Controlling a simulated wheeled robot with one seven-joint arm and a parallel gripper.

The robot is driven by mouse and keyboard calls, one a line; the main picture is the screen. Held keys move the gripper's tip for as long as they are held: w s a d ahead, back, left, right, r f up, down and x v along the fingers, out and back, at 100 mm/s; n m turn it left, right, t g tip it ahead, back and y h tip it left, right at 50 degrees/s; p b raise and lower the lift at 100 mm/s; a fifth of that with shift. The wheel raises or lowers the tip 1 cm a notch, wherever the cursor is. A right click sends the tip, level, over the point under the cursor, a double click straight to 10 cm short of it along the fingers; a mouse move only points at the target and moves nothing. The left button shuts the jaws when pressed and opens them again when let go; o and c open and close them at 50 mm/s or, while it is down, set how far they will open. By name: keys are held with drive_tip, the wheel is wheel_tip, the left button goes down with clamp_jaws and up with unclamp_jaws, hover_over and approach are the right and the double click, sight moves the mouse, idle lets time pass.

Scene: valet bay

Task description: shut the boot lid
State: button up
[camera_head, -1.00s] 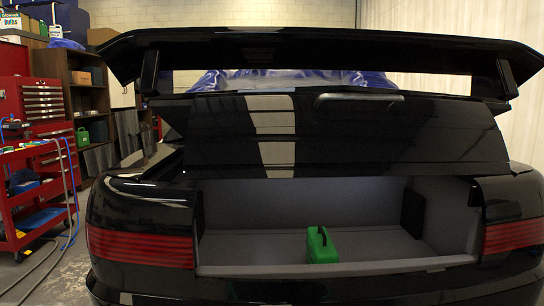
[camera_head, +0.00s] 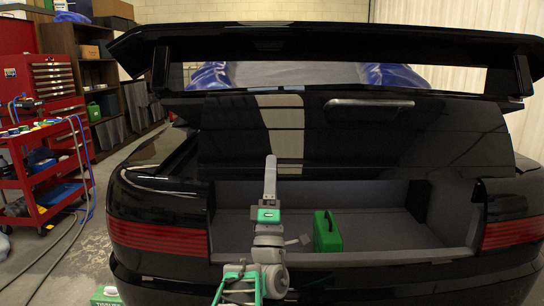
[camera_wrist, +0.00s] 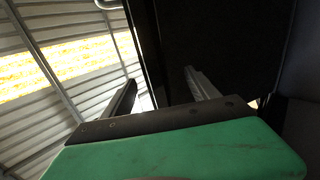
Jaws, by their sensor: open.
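My gripper (camera_head: 270,168) points up in front of the lid's lower left part, fingers seen edge-on. In the head view I cannot tell whether it touches the lid. In the wrist view my gripper (camera_wrist: 162,85) has its two fingers apart with nothing held between them. A dark panel (camera_wrist: 225,45), probably the lid, rises just beyond them.
A green can (camera_head: 327,231) stands inside the boot, right of my arm. A red tool cart (camera_head: 45,165) and shelves (camera_head: 90,75) stand at the left. Hoses lie on the floor there. A small green box (camera_head: 106,295) is at the bottom left.

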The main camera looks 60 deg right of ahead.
drive_tip(key=shift+p+x, duration=0.35)
drive_tip(key=shift+x, duration=0.75)
clamp_jaws()
drive_tip(key=shift+f, duration=0.1)
